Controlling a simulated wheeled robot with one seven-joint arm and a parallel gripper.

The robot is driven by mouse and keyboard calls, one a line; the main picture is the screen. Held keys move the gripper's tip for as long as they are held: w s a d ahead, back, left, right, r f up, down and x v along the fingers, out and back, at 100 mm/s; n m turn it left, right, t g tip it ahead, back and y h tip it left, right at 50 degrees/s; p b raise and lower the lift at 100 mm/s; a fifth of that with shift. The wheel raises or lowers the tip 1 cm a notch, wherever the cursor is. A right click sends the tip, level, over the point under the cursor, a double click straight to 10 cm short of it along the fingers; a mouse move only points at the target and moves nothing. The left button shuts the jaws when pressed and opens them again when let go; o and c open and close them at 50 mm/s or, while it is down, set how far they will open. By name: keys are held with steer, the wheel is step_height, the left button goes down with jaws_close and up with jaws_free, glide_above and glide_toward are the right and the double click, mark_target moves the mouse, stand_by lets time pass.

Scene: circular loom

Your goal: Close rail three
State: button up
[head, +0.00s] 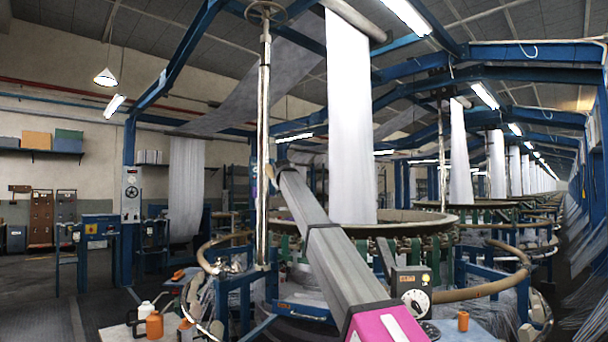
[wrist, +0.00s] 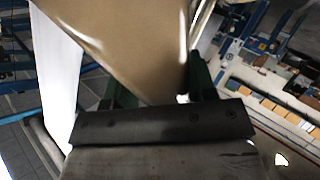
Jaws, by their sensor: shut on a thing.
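My gripper (wrist: 162,88) has two dark green fingers, one on each side of a tan, glossy piece (wrist: 125,40). It is shut on this piece, which fills the upper middle of the wrist view; I cannot tell whether it is rail three. In the head view my gripper (head: 268,172) is small and partly hidden at the far end of my grey arm, close to an upright pole (head: 264,110). Curved tan rails stand around the near loom, one at the right (head: 490,291) and one at the left (head: 203,252). No number shows on them.
The circular loom (head: 400,230) stands behind my arm, with white fabric (head: 350,120) rising from it. A dial box (head: 411,284) is right of my arm. Orange bottles (head: 154,325) stand on a low surface at the lower left. Open floor lies at the far left.

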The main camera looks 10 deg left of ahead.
steer(key=s+a+f+n+h, duration=0.1)
steer(key=a+f+n, duration=0.1)
steer(key=a+f, duration=0.8)
steer(key=s+a+f+n+h, duration=0.15)
steer(key=a+f, duration=0.35)
steer(key=f, duration=0.9)
steer(key=a+f+n+t+h, duration=0.1)
steer(key=a+f+n+h, duration=0.1)
steer(key=f, duration=1.7)
steer(key=shift+w+a, duration=0.4)
steer(key=shift+a, duration=0.25)
steer(key=shift+s+d+f+n, duration=0.1)
steer(key=shift+f+n, duration=0.15)
steer(key=shift+f, duration=0.8)
steer(key=o, duration=1.1)
steer(key=shift+f, duration=0.1)
steer(key=shift+o, duration=0.8)
steer(key=shift+r, duration=0.3)
